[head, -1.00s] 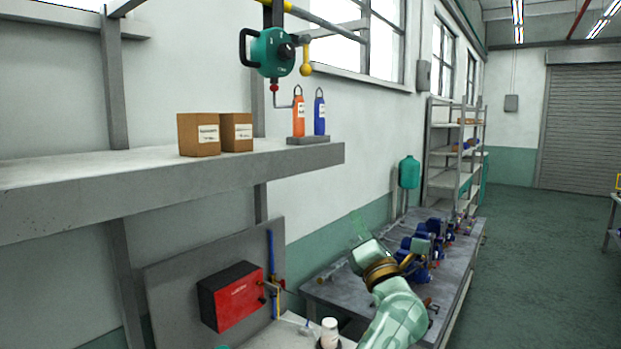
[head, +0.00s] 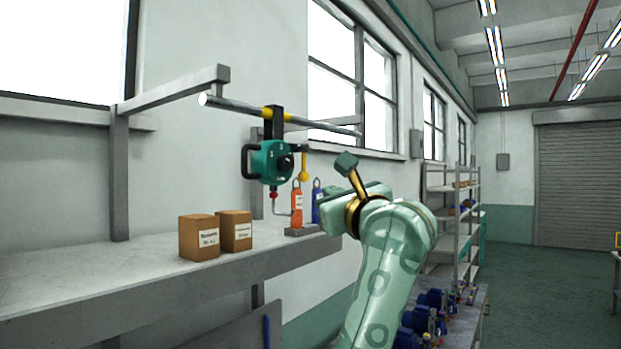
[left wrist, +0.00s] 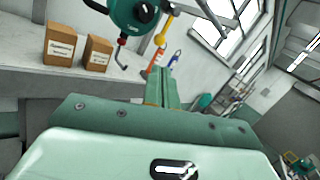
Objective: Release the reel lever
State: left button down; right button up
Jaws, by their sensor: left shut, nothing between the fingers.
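The teal reel (head: 270,162) hangs from a rail by a black bracket. It has a black handle at its left and a dark knob on its face. A yellow lever (head: 304,168) with a round end hangs down at the reel's right side; it also shows in the left wrist view (left wrist: 162,33). A hook with a red ball (head: 274,194) hangs below the reel. My left gripper (head: 346,163) is raised to the right of the lever, apart from it. Its fingers (left wrist: 163,85) are shut and empty, below the lever in the left wrist view. My right gripper is out of view.
The grey shelf (head: 130,275) below the reel carries two cardboard boxes (head: 199,237) (head: 236,230). An orange bottle (head: 296,204) and a blue bottle (head: 317,206) stand close under the reel. The rail (head: 240,108) runs above. A bench with blue pumps (head: 435,300) lies lower right.

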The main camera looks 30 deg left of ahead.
aim_at(306, 178)
pick_arm(q)
jog(key=p+x, duration=0.5)
jog(key=x, duration=0.6)
jog(key=shift+w+a+r, duration=0.15)
jog(key=shift+r, duration=0.05)
jog(key=shift+w+a+p, duration=0.3)
jog(key=shift+w+a, duration=0.05)
jog(key=shift+a, duration=0.1)
jog(key=shift+f, duration=0.1)
